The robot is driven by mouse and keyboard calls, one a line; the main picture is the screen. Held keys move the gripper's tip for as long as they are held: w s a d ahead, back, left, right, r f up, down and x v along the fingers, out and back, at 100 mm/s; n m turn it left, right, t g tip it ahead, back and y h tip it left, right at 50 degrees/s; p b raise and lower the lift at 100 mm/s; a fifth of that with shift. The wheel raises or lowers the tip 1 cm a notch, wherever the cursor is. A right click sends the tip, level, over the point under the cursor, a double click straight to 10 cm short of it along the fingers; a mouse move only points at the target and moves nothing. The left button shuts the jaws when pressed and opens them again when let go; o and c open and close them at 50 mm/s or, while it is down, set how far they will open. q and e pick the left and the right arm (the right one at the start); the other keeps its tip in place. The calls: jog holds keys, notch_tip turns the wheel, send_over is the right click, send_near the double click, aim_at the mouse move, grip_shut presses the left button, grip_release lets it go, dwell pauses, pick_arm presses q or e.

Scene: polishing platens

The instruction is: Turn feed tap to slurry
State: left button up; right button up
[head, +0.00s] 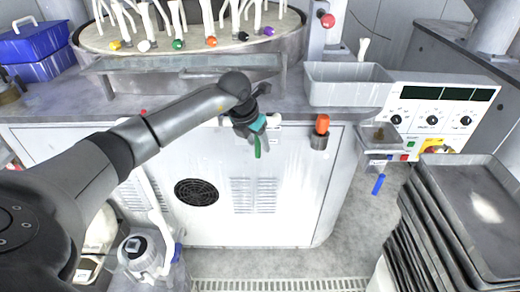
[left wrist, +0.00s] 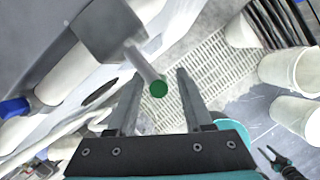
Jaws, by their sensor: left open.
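My left gripper (head: 256,138) is in front of the white cabinet below the bench edge, pointing down. It is open. A green-tipped lever (head: 257,149) shows just below it. In the left wrist view the round green tip (left wrist: 158,89) sits on a pale rod from a grey block (left wrist: 108,28), appearing between the two spread fingers (left wrist: 160,76); contact cannot be told. The gripper covers most of the tap in the head view. My right gripper (left wrist: 274,160) shows small and dark in the lower right of the wrist view, with its prongs apart.
The round platen (head: 290,28) with several coloured-tip tubes is behind on the bench. A grey trough (head: 345,83), an orange-capped holder (head: 321,128), a blue lever (head: 378,184) and a control panel (head: 432,120) are to the right. Stacked trays (head: 470,210) stand front right.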

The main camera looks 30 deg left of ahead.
pick_arm(q)
jog(key=x, duration=0.3)
jog(key=shift+c, duration=0.4)
grip_shut()
dwell(1.1)
